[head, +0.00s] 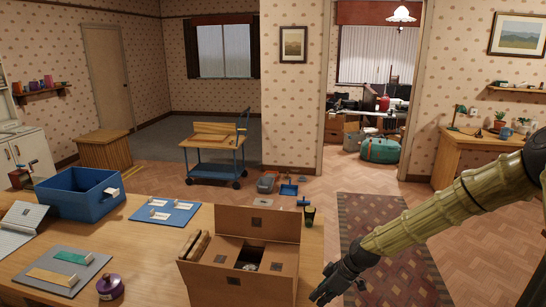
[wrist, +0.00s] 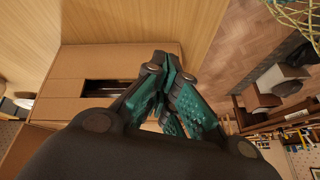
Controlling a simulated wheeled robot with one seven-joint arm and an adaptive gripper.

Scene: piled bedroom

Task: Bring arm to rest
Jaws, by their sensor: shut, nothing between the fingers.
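My gripper (head: 328,291) is at the lower centre right of the head view, just right of the open cardboard box (head: 230,283) and by the table's right edge. My arm reaches down to it from the right. In the wrist view my gripper (wrist: 168,68) has its fingers together with nothing between them. The cardboard box also shows in the wrist view (wrist: 100,62), left of the fingers, with a dark slot in it. I cannot tell from the head view whether the gripper touches the box.
The wooden table (head: 150,238) bears a blue bin (head: 80,196), a blue board (head: 165,213), a grey board (head: 62,272) and a purple jar (head: 110,288). A patterned rug (head: 385,240) lies right of the table. A blue trolley (head: 212,158) stands behind. A desk (head: 465,150) stands at right.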

